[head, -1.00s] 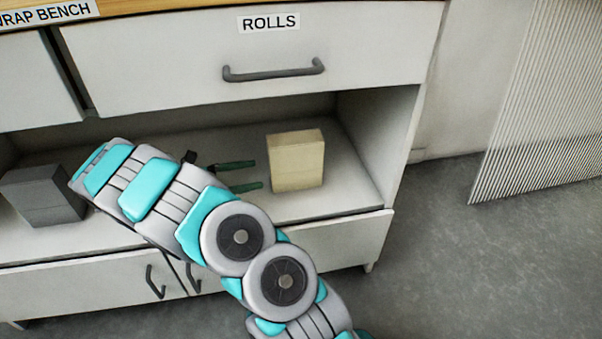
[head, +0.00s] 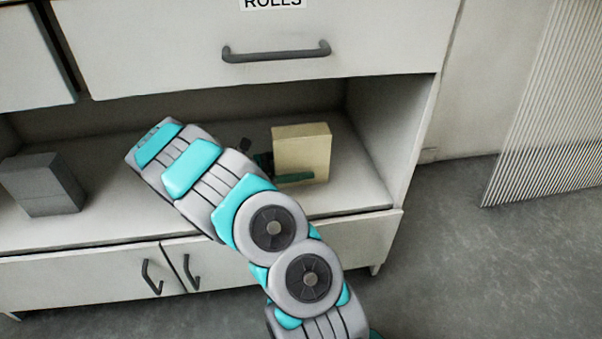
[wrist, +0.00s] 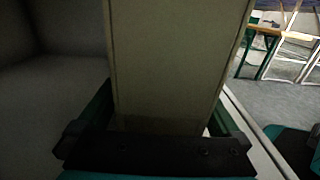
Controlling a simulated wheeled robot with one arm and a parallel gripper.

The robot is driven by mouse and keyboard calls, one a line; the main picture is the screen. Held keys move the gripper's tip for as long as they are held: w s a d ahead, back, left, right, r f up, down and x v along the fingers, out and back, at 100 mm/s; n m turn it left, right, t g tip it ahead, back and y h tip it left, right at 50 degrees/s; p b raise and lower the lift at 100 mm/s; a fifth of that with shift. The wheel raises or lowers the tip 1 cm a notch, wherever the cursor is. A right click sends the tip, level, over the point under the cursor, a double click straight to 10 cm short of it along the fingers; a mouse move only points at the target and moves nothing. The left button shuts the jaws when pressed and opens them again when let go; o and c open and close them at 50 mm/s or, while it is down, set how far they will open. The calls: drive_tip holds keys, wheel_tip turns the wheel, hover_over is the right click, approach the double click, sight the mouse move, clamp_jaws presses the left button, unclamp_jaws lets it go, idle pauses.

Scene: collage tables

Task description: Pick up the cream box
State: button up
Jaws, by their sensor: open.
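The cream box (head: 303,148) stands upright on the open shelf, toward its right end. My gripper (head: 288,168) is at the box, with one green finger across the lower front of it and the other finger mostly hidden behind my arm and the box. In the wrist view the box (wrist: 175,65) fills the middle, between the two fingers of my open gripper (wrist: 165,115), one on each side. I cannot tell whether the fingers touch it. The box's base still appears to rest on the shelf.
A grey box (head: 42,184) stands on the shelf (head: 110,208) to the left. A drawer with a dark handle (head: 276,52) is above the opening, and the cabinet's side wall is close to the right. Cupboard doors with handles (head: 152,277) are below. Open floor lies at right.

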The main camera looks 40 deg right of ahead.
sight(302, 154)
drive_tip(key=shift+s+d, duration=0.25)
drive_tip(key=shift+d, duration=0.05)
drive_tip(key=c, duration=1.5)
drive_tip(key=shift+r, duration=0.1)
drive_tip(key=shift+r+p, duration=0.55)
drive_tip(key=shift+r, duration=1.1)
drive_tip(key=s+a, duration=0.2)
drive_tip(key=s, duration=0.2)
drive_tip(key=s+a+r+p, duration=0.1)
drive_tip(key=s+a, duration=0.2)
drive_tip(key=s, duration=0.2)
drive_tip(key=s+a, duration=0.3)
drive_tip(key=s, duration=0.1)
drive_tip(key=shift+s+a+r, duration=0.25)
drive_tip(key=shift+r, duration=0.05)
